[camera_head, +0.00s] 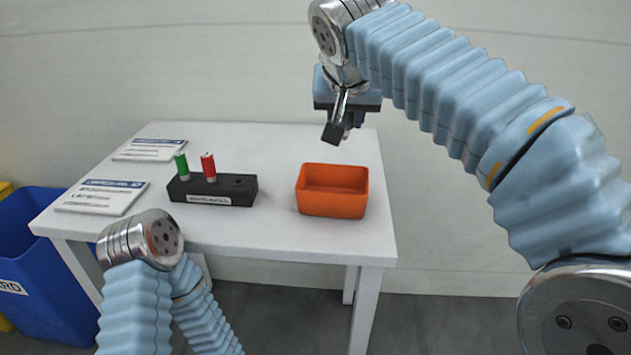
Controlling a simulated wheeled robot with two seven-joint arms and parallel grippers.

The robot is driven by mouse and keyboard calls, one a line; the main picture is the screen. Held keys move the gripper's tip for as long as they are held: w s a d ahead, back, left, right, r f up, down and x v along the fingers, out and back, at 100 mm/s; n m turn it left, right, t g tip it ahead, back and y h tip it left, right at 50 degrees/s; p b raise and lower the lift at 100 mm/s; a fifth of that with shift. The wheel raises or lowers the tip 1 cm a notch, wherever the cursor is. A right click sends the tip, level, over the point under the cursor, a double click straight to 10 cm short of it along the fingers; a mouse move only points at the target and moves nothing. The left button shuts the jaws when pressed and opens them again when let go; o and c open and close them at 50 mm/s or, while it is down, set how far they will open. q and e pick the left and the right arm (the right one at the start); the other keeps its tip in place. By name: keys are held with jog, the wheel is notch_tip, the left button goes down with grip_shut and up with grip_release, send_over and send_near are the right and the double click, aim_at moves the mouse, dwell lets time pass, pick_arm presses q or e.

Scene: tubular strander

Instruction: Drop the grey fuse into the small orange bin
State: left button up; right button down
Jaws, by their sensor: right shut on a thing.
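The small orange bin (332,212) stands upright on the right part of the white table, its open top facing up. My right gripper (341,134) is above the bin's back edge, pointing down, and is shut on the grey fuse. The fuse is mostly hidden by the dark fingers, with at most a small grey bit showing beside them. The inside of the bin that I can see looks empty. My left arm shows at the lower left, but its gripper is out of sight.
A black fuse holder (213,198) on the white table (270,147) carries a green fuse (182,163) and a red fuse (208,165); its right end has an empty hole. Two printed sheets (101,197) lie at the left. A blue bin (42,290) stands on the floor.

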jog(key=shift+f, duration=2.8)
jog(key=c, duration=0.7)
grip_release()
jog(key=shift+c, duration=0.2)
jog(key=shift+s, duration=0.1)
jog(key=v, duration=1.3)
jog(key=shift+s+r, duration=0.2)
jog(key=shift+r, duration=0.1)
jog(key=shift+d, duration=0.1)
